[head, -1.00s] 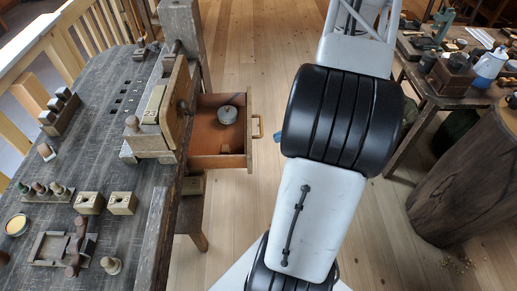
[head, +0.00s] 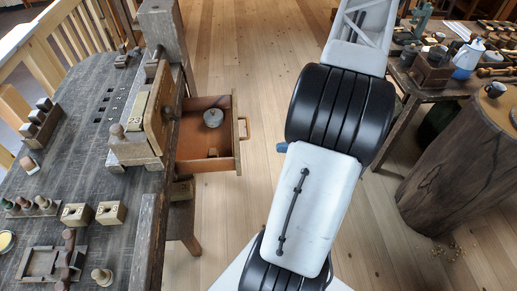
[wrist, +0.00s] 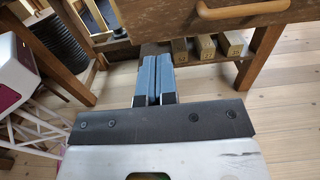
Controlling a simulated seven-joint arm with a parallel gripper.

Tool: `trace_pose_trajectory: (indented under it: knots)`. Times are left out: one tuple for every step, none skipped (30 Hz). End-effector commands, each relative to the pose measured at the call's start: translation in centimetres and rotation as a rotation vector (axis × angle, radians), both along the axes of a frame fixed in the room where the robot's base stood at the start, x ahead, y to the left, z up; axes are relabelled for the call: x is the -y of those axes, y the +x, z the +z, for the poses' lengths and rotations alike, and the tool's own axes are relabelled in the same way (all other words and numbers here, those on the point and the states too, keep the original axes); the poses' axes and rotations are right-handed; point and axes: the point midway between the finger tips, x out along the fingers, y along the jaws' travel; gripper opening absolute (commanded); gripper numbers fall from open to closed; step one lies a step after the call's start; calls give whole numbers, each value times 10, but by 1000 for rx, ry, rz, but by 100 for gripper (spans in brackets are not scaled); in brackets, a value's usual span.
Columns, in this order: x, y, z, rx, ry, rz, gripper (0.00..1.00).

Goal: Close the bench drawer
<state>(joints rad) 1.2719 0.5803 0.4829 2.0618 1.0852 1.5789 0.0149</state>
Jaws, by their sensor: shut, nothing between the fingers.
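The bench drawer (head: 236,148) stands pulled out from the right side of the workbench in the head view. Its wooden handle (head: 244,128) is on the front, facing right. In the wrist view the drawer front (wrist: 165,24) crosses the top, with its curved handle (wrist: 243,11) at upper right. My gripper (wrist: 153,62) is shut and empty, its blue fingers together, below the drawer front in that picture and seemingly apart from it. In the head view only a small blue bit of my gripper (head: 282,147) shows right of the handle; my arm hides the rest.
A grey round tin (head: 213,117) and a small wooden block (head: 212,152) lie in the drawer. The workbench (head: 85,150) holds several wooden parts. Several blocks sit on a low shelf (wrist: 215,52) under the drawer. A stump (head: 455,165) and another table stand right.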

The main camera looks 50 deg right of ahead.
Motion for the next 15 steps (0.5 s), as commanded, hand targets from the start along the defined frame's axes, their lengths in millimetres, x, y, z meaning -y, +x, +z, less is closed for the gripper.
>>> trace_pose_trajectory:
  knots:
    - [-1, 1, 0, 0, 0, 1, 0]
    - [-2, 2, 0, 0, 0, 1, 0]
    - [-3, 3, 0, 0, 0, 1, 0]
    - [-4, 3, 0, 0, 0, 1, 0]
    - [-5, 5, 0, 0, 0, 1, 0]
    - [-7, 6, 0, 0, 0, 2, 0]
    - [-8, 8, 0, 0, 0, 2, 0]
    - [-10, 10, 0, 0, 0, 2, 0]
    - [-12, 12, 0, 0, 0, 2, 0]
    - [-14, 14, 0, 0, 0, 2, 0]
    - [-16, 16, 0, -1, -1, 2, 0]
    - [-19, 19, 0, -1, -1, 2, 0]
    - [-21, 21, 0, -1, -1, 3, 0]
    - [-24, 23, 0, 0, 0, 3, 0]
    - [-27, 27, 0, 0, 0, 3, 0]
